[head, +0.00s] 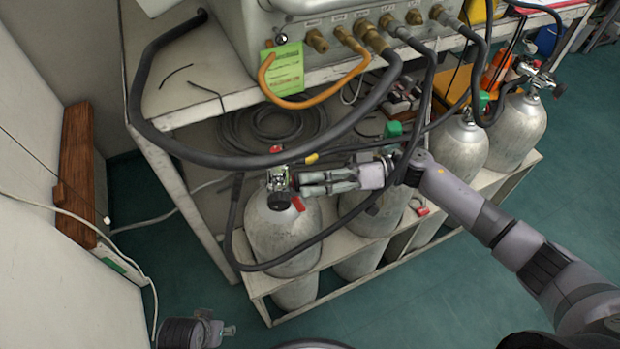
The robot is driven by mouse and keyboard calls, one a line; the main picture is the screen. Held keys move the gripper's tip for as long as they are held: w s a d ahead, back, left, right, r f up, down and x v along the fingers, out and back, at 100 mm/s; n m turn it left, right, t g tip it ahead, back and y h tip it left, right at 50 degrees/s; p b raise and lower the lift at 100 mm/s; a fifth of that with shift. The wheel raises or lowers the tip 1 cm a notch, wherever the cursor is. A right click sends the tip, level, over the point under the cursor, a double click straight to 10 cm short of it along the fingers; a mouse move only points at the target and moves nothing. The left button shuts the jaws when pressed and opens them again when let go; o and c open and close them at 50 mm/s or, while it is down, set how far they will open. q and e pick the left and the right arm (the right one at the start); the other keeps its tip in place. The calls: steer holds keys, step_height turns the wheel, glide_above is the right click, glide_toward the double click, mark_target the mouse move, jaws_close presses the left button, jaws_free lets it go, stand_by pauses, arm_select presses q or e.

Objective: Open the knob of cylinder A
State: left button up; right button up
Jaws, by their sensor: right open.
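A grey cylinder (283,238) stands at the left end of the low rack, with a metal valve (278,180) on top and a red tag at its neck. No letter on it is readable, so I cannot tell by a label that it is cylinder A. My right gripper (297,184) reaches in from the right, its open fingers pointing left at the valve. The fingertips are right beside it and partly hide it; I cannot tell whether they touch it or straddle its knob. My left gripper (228,330) is low at the bottom left, far from the cylinders.
More cylinders (460,145) stand to the right in the white rack (400,268). A thick black hose (215,160) loops in front of the shelf, above the valve. A panel box (250,40) with brass fittings and a green tag (283,70) sits above. The green floor in front is clear.

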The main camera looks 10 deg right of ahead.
arm_select(q)
steer(key=shift+w+r, duration=0.1)
steer(key=shift+r, duration=0.15)
arm_select(e)
steer(key=shift+a, duration=0.2)
steer(key=c, duration=1)
steer(key=shift+c, duration=0.8)
arm_select(q)
steer(key=shift+s+f, duration=0.2)
steer(key=shift+w, duration=0.1)
arm_select(e)
steer(key=n+p, duration=0.2)
steer(key=n, duration=0.2)
steer(key=shift+w+r, duration=0.1)
arm_select(q)
steer(key=s+f+p, duration=0.1)
steer(key=s+f, duration=0.3)
steer(key=f, duration=0.5)
steer(key=shift+s+a+f+g, duration=0.25)
steer(key=shift+a+g, duration=0.05)
arm_select(e)
steer(key=shift+n, duration=1.5)
